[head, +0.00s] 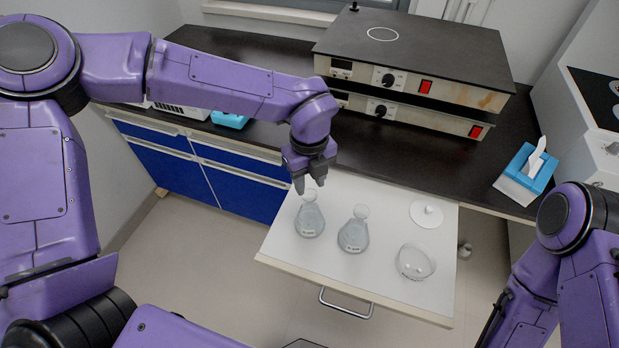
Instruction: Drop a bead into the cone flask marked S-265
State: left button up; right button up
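Two clear cone flasks stand upright on the white pulled-out board: a left flask (309,222) and a middle flask (353,236). Each has a small dark label, too small to read, so I cannot tell which is S-265. A round glass dish (415,263) sits to their right; I cannot make out beads in it. My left gripper (311,187) points down right at the left flask's mouth, its fingers apart. I see no bead between them. Whether the fingers touch the flask neck is unclear. My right arm is at the right edge, its gripper out of view.
A white round lid with a knob (427,214) lies at the board's back right. Stacked hotplate boxes (410,75) stand on the black bench (374,143) behind. A blue tissue box (525,174) is at the right. The board's front edge has a metal handle (346,308).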

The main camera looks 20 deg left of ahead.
pick_arm(q)
notch_tip(320, 180, up, 10)
jog(key=b, duration=0.1)
jog(key=shift+r, duration=0.25)
pick_arm(e)
jog(key=shift+f, duration=0.75)
